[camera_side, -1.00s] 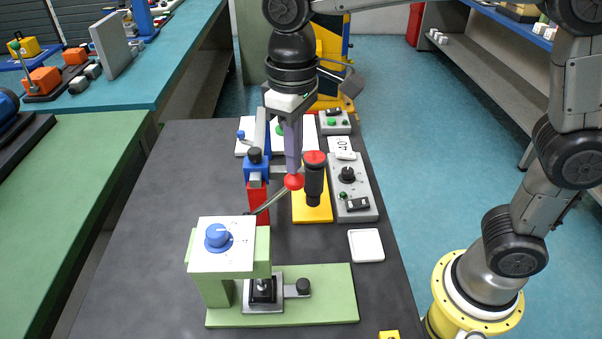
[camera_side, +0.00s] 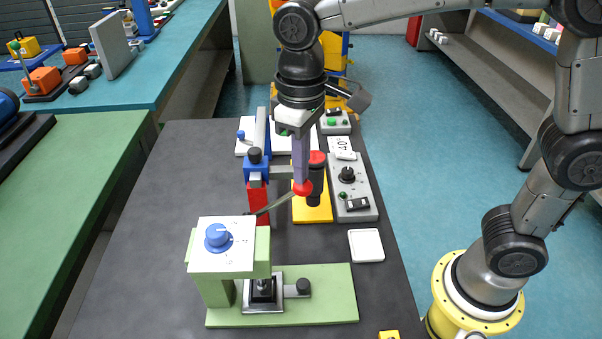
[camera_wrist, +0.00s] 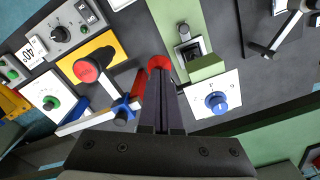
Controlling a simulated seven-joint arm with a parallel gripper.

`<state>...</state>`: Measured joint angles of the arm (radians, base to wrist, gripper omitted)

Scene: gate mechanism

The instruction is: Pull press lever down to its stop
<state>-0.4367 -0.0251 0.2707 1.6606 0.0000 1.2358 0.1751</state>
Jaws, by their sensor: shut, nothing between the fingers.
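The press (camera_side: 224,250) has a green frame and base, a white top plate and a blue dial. Its lever (camera_side: 276,203) is a thin grey rod ending in a red ball knob (camera_side: 303,188). The rod slopes up to the right from behind the press. My gripper (camera_side: 302,181) points down with shut fingers directly over the knob, seemingly touching its top; the knob is not between them. In the wrist view the knob (camera_wrist: 159,63) shows just past the fingertips (camera_wrist: 160,78). Below the top plate, a ram (camera_side: 263,284) stands over a small grey and black block.
A red-capped black post on a yellow plate (camera_side: 312,211) stands close behind and right of the knob. A red and blue slide unit (camera_side: 257,170) is to the left. A grey control box (camera_side: 352,208) and a white tray (camera_side: 366,245) lie right. The dark table's left side is clear.

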